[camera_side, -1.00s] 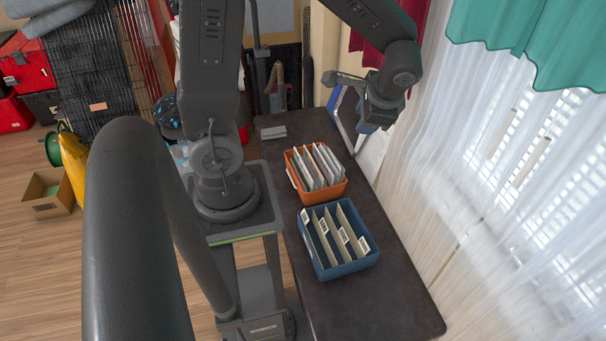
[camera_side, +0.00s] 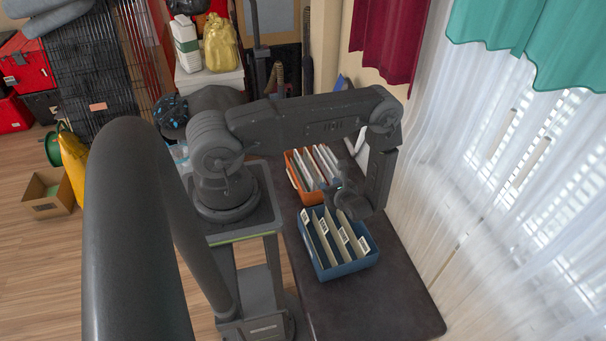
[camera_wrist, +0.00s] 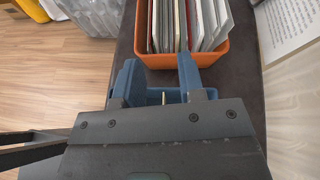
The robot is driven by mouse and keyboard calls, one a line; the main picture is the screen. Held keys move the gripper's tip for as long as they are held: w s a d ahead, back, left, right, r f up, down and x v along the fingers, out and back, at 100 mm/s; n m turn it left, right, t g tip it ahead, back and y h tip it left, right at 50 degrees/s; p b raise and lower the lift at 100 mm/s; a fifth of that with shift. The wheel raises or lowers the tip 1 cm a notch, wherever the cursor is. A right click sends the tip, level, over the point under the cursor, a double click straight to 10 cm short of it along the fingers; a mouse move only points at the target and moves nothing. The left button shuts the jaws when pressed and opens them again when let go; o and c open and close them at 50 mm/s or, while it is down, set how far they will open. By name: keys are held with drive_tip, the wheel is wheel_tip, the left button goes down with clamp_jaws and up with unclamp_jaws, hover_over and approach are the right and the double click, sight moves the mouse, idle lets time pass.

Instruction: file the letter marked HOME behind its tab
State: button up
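An orange tote (camera_side: 309,197) holds several upright letters (camera_side: 318,167) on the dark table. It also shows at the top of the wrist view (camera_wrist: 157,61), packed with white, grey and red edges. A blue tote (camera_side: 338,270) stands in front of it with several cream dividers carrying white tabs (camera_side: 343,236). No marking is legible, so I cannot tell which letter or tab reads HOME. My gripper (camera_wrist: 160,72) is open, its two blue fingers apart with nothing between them. In the side view it hangs near the back of the blue tote, partly hiding the orange tote's front right corner.
The dark table (camera_side: 385,305) is clear in front of the blue tote. White curtains (camera_side: 490,190) run along its right side. A printed sheet (camera_wrist: 290,22) shows at the right of the wrist view.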

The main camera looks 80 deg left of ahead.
sight(309, 177)
drive_tip(key=shift+m+t, duration=0.3)
drive_tip(key=shift+m, duration=0.4)
drive_tip(key=x, duration=0.5)
drive_tip(key=s+f+x, duration=0.1)
drive_tip(key=x, duration=0.4)
drive_tip(key=d+f+x, duration=0.1)
drive_tip(key=x, duration=0.4)
drive_tip(key=shift+s+a+f, duration=0.3)
drive_tip(key=shift+s, duration=0.1)
drive_tip(key=shift+c, duration=0.5)
clamp_jaws()
